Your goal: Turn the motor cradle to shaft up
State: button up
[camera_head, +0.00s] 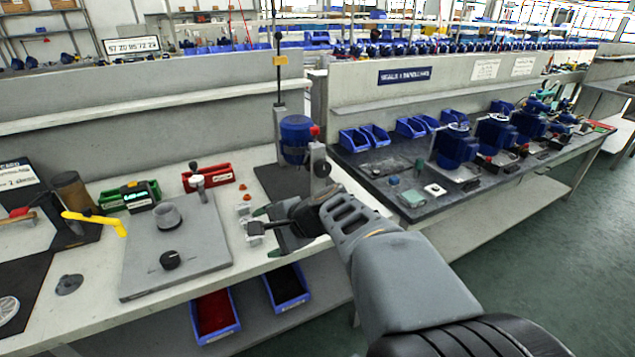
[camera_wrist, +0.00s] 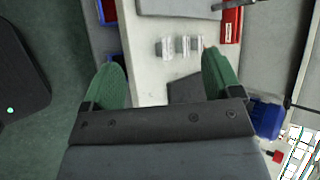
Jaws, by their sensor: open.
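The blue motor (camera_head: 297,135) sits in its cradle on the left bench, to the right of the middle, beside a grey upright post (camera_head: 318,158) with a red knob (camera_head: 315,131). I cannot make out which way its shaft points. My gripper (camera_head: 268,231) is over the bench in front of the motor, apart from it, open and empty. In the wrist view my gripper (camera_wrist: 162,80) shows two green fingers spread wide. The motor (camera_wrist: 267,117) and red knob (camera_wrist: 274,156) show at the lower right there, outside the fingers and partly hidden by the gripper body.
A grey plate with a black knob (camera_head: 171,259) lies on the bench to the left. Red (camera_head: 208,178) and green (camera_head: 130,196) bins stand behind it. Small orange-topped parts (camera_head: 243,203) are near my gripper. Blue bins (camera_head: 210,318) sit below. A dark bench (camera_head: 412,213) is at right.

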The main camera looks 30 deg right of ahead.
jog(key=w+d+m+t+h+b, duration=0.1)
jog(key=w+d+m+t+b, duration=0.3)
jog(key=d+m, duration=0.4)
jog(key=m+t+h+b, duration=0.3)
jog(key=m+t+h, duration=0.3)
jog(key=m, duration=0.5)
send_near(319, 165)
jog(key=shift+g+h, duration=0.5)
jog(key=shift+h, duration=0.3)
jog(key=w, duration=0.4)
jog(key=w+d+f, duration=0.1)
jog(key=w, duration=0.3)
jog(key=w+d, duration=0.1)
jog(key=w, duration=0.4)
jog(key=shift+d+f, duration=0.15)
jog(key=shift+d, duration=0.1)
